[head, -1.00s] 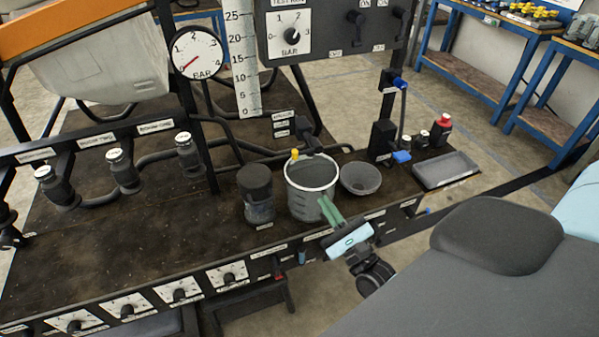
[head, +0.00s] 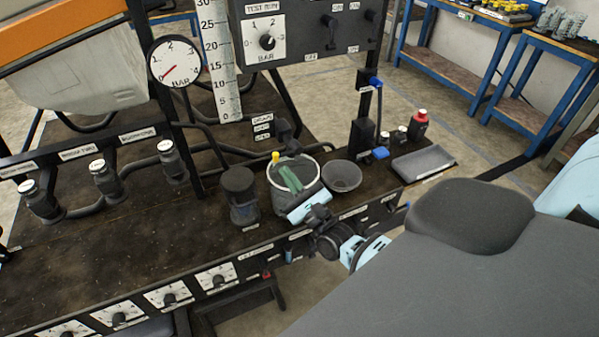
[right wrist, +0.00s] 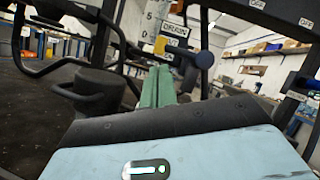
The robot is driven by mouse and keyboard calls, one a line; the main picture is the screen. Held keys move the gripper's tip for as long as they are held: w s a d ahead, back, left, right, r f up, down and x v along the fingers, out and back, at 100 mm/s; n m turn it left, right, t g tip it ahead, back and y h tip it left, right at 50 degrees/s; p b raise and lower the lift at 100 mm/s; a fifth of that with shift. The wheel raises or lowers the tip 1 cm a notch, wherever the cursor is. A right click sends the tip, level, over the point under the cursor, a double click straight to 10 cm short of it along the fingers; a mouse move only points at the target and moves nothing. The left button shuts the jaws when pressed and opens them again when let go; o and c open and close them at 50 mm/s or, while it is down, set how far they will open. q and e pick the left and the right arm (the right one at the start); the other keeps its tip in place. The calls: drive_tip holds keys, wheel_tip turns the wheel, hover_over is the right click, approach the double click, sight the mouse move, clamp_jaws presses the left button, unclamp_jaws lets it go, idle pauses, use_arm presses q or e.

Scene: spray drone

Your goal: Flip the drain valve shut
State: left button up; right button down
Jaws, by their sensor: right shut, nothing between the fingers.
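The drain valve's yellow tip (head: 275,157) shows just above the back rim of the bucket, in front of the label stack. In the right wrist view, the yellow part (right wrist: 160,45) is just beyond my fingertips, below the DRAIN label (right wrist: 175,31). My right gripper (head: 285,172) has its green fingers shut and empty, reaching over the bucket (head: 279,201) toward the yellow tip. The fingertips (right wrist: 159,72) look close to it; I cannot tell whether they touch. The rest of the valve handle is hard to make out. My left gripper is not in view.
A dark lidded jar (head: 240,195) stands left of the bucket and a grey bowl (head: 341,176) right of it. A shallow tray (head: 423,163) and red-capped bottle (head: 419,125) are farther right. Black pipes and a gauge (head: 174,62) stand behind to the left.

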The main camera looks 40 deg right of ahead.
drive_tip(key=shift+w+r, duration=0.2)
drive_tip(key=shift+w, duration=0.3)
drive_tip(key=shift+a+r+m, duration=0.1)
drive_tip(key=shift+r+m, duration=0.05)
drive_tip(key=shift+m, duration=0.55)
